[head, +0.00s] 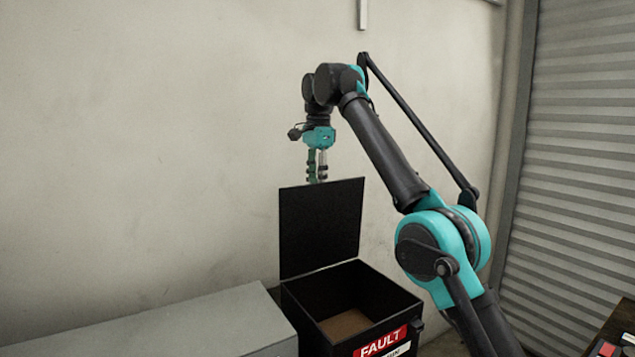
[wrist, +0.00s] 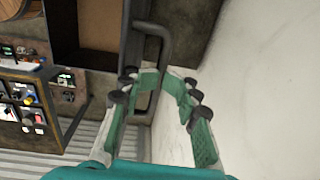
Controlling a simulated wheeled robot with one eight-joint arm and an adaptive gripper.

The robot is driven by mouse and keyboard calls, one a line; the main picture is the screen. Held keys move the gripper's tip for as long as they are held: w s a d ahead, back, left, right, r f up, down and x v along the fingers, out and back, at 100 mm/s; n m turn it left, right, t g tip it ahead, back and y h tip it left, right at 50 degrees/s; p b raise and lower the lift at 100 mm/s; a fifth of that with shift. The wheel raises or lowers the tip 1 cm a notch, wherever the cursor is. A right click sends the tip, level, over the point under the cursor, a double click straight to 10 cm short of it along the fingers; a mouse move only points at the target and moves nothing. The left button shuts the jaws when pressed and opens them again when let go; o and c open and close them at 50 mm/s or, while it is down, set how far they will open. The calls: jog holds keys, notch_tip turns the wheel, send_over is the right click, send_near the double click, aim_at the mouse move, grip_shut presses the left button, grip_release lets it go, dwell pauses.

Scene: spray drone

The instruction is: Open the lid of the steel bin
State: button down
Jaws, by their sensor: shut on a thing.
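The steel bin (head: 350,300) is a black box with a red FAULT label (head: 381,342) on its front. Its lid (head: 320,228) stands raised, about upright, at the back edge, and the brown floor inside (head: 346,324) shows. My gripper (head: 317,178) points down at the lid's top edge. In the wrist view my gripper (wrist: 158,88) has its fingers about a dark bar handle (wrist: 164,48) and is shut on it. The handle does not show clearly in the head view. The open bin also shows in the wrist view (wrist: 62,28).
A grey box-like surface (head: 205,325) stands left of the bin. A pale wall (head: 150,120) is close behind the lid. A ribbed shutter (head: 575,170) is at the right. A bench with small parts (wrist: 28,108) shows in the wrist view.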

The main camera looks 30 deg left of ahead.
jog(key=c, duration=1.6)
grip_release()
jog(key=shift+a+f, duration=0.35)
jog(key=shift+a, duration=0.1)
jog(key=shift+d, duration=0.15)
